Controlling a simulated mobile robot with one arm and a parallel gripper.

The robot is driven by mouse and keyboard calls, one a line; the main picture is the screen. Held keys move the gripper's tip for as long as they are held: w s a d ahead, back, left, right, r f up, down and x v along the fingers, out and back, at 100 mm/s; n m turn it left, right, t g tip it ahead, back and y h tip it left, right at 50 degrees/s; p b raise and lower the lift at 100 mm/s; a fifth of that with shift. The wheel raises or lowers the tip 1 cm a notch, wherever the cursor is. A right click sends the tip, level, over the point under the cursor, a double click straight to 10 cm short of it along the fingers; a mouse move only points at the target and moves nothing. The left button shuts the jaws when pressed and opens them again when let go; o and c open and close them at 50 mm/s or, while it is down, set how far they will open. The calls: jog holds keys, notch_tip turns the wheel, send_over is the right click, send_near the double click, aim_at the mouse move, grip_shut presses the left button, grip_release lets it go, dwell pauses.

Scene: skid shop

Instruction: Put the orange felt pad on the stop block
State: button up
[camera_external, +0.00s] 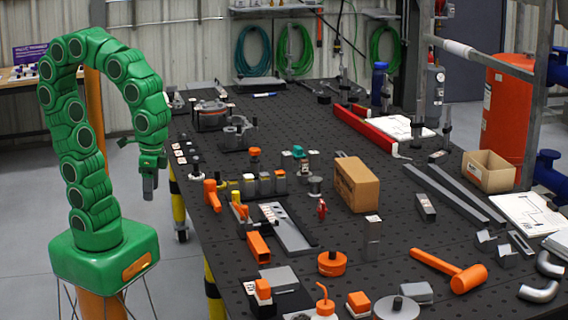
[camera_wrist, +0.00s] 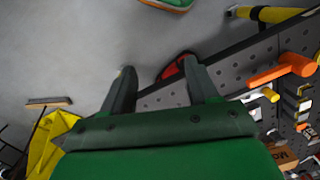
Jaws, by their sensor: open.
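My gripper (camera_external: 150,192) hangs off the left edge of the table, above the floor. In the wrist view its two fingers (camera_wrist: 158,70) are apart with nothing held between them. I cannot tell for sure which piece is the orange felt pad. Small orange-topped pieces stand at the table's front, one on the left (camera_external: 263,289) and one further right (camera_external: 358,302); another orange-topped piece (camera_external: 254,153) stands further back. The stop block cannot be told for certain among the grey and dark blocks.
An orange-handled tool (camera_external: 212,195) lies near the table's left edge and also shows in the wrist view (camera_wrist: 283,70). A cardboard box (camera_external: 356,185) stands mid-table. An orange mallet (camera_external: 450,270) lies at the right. The dark perforated table (camera_external: 300,120) is crowded in front, clearer behind.

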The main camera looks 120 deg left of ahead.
jog(key=s+f+m, duration=0.2)
jog(key=s+m, duration=0.3)
jog(key=s, duration=0.4)
jog(key=shift+a+f+g, duration=0.15)
jog(key=shift+f+g, duration=0.1)
jog(key=shift+g, duration=0.05)
